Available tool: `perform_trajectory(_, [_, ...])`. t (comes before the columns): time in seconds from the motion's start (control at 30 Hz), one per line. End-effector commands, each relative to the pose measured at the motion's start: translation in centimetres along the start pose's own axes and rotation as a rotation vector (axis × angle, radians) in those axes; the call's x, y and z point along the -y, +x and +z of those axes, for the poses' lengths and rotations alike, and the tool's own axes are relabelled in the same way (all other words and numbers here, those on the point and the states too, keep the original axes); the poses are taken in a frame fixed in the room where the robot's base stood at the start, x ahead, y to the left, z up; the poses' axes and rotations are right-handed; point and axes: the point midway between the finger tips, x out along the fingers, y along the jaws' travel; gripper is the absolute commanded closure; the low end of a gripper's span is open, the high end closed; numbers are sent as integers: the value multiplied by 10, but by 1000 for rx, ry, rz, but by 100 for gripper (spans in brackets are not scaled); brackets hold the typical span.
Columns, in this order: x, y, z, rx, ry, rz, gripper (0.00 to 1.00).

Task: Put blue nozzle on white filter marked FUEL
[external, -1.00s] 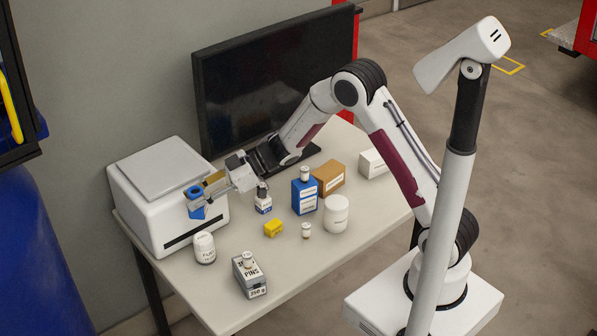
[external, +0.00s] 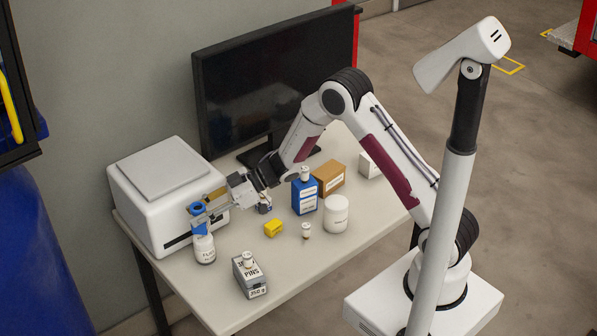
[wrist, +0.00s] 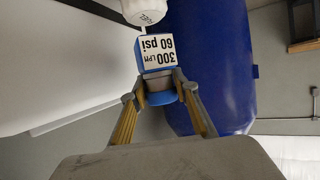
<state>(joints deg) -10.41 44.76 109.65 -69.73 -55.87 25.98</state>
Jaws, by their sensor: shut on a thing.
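The blue nozzle (external: 197,212) is held in my gripper (external: 204,206), above the left side of the table. In the wrist view the nozzle (wrist: 157,54) carries a white label reading "300 LPM 60 psi", and the fingers of my gripper (wrist: 159,88) close around its near end. The white filter marked FUEL (external: 204,249) stands upright on the table directly below the nozzle. Part of the filter (wrist: 146,11) shows at the top of the wrist view, just past the nozzle's far end. I cannot tell whether nozzle and filter touch.
A white box-shaped machine (external: 165,195) stands close behind the filter. A grey PINS box (external: 250,276), yellow block (external: 273,228), small vial (external: 306,231), white jar (external: 336,213) and blue box (external: 304,195) stand to the right. The table's front left is clear.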

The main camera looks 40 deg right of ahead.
Motion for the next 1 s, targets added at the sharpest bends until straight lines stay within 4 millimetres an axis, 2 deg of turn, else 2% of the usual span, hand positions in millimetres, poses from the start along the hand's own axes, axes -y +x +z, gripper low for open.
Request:
perform_trajectory(0.23, [0,8,19,0,1,0,98])
perform_trajectory(0.73, [0,10,23,-1,0,0,98])
perform_trajectory(0.77, [0,10,24,1,0,0,68])
perform_trajectory(0.8, [0,10,24,1,0,0,58])
perform_trajectory(0.83, [0,10,24,1,0,0,54])
perform_trajectory(1.0, [0,10,24,1,0,0,54])
